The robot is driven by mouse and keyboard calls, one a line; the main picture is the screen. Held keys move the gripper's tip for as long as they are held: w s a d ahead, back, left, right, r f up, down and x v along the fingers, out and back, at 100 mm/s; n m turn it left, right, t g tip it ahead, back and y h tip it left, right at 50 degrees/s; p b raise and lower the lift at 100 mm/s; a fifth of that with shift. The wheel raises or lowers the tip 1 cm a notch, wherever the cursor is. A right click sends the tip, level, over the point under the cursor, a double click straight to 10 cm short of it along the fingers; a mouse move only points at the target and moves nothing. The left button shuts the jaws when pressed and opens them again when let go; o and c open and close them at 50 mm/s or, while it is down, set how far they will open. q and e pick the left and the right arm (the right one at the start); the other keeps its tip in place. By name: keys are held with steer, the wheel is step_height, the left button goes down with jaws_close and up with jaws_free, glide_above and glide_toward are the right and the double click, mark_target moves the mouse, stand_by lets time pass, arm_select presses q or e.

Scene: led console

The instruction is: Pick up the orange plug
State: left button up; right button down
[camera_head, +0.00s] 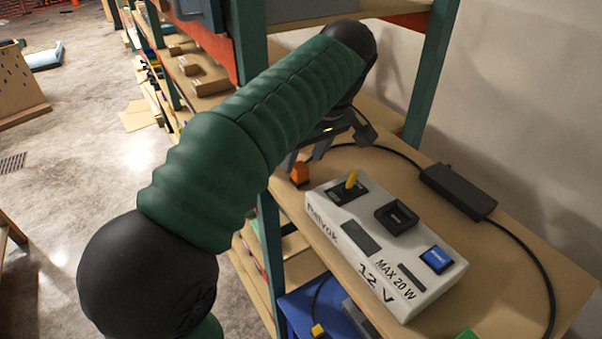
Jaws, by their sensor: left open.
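The orange plug (300,174) stands on the wooden shelf, just left of the white console's far corner. My left arm crosses the view from the lower left. My left gripper (305,152) is open, with its fingers pointing down close to the far side of the orange plug. Its fingers look apart from the plug, though the gap is hard to judge. The wrist hides part of the gripper and the shelf behind it. My right gripper is not in view.
The white console (330,262) has a yellow lever (351,179), a black socket (397,216) and a blue switch (437,259). A black power adapter (458,191) with cables lies behind it. A blue bin (303,309) sits below the shelf edge. Green posts (432,75) flank the shelf.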

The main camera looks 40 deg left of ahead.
mark_target(302, 167)
arm_select(q)
steer(key=p+x, duration=0.1)
steer(key=x, duration=0.1)
steer(key=p+x, duration=0.1)
steer(key=x, duration=0.1)
steer(key=shift+w+f, duration=0.15)
steer(key=shift+w, duration=0.25)
steer(key=shift+s+a+f, duration=0.1)
steer(key=shift+s+f, duration=0.1)
steer(key=shift+s, duration=0.05)
steer(key=shift+s+a, duration=0.15)
steer(key=shift+s, duration=0.35)
steer(key=shift+c, duration=1)
steer(key=shift+w, duration=0.1)
steer(key=shift+c, duration=1.2)
steer(key=shift+w, duration=0.4)
steer(key=c, duration=0.5)
steer(key=shift+d, duration=0.25)
jaws_close()
steer(key=shift+s, duration=0.1)
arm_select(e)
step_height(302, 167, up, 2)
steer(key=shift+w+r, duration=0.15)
